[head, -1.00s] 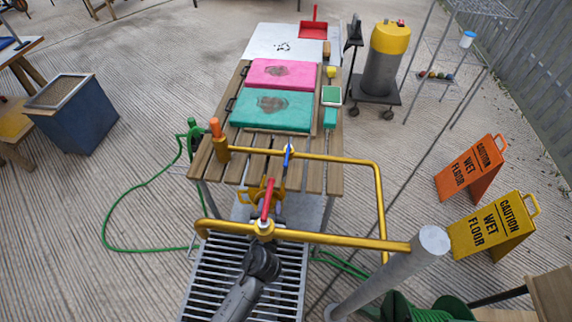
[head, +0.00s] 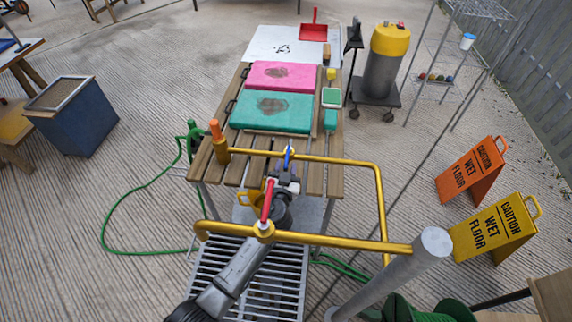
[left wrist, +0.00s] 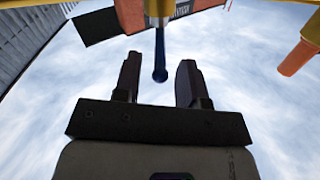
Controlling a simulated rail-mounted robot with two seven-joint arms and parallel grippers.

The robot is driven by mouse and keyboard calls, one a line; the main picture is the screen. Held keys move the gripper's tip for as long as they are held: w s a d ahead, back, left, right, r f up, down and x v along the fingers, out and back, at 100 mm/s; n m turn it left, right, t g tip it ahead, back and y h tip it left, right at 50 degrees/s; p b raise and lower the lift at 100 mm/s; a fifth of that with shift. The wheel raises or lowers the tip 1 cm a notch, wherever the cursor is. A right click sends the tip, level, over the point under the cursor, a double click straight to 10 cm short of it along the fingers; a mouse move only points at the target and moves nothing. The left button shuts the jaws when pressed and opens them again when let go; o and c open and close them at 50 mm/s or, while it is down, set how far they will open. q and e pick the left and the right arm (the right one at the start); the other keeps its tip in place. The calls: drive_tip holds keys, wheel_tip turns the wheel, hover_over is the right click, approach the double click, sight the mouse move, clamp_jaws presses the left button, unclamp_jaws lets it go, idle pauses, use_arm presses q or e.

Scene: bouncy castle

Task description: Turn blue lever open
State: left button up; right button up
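The blue lever (head: 288,155) sits on the upper gold pipe (head: 335,158) at the near end of the slatted table. My left gripper (head: 288,171) is just below and in front of it in the head view. In the left wrist view, the blue lever (left wrist: 160,62) hangs between the two fingers of my left gripper (left wrist: 159,83), with gaps on both sides. The gripper is open and the lever appears untouched. My right gripper is not in view.
A red lever (head: 267,201) on the lower gold pipe (head: 340,240) stands close beside my left arm. An orange-ended pipe stub (head: 216,131) rises at left. Pink (head: 283,75) and green (head: 272,109) mats lie on the table (head: 334,181). A metal grate (head: 250,284) is below.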

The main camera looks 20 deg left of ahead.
use_arm(q)
drive_tip(key=shift+x, duration=0.85)
clamp_jaws()
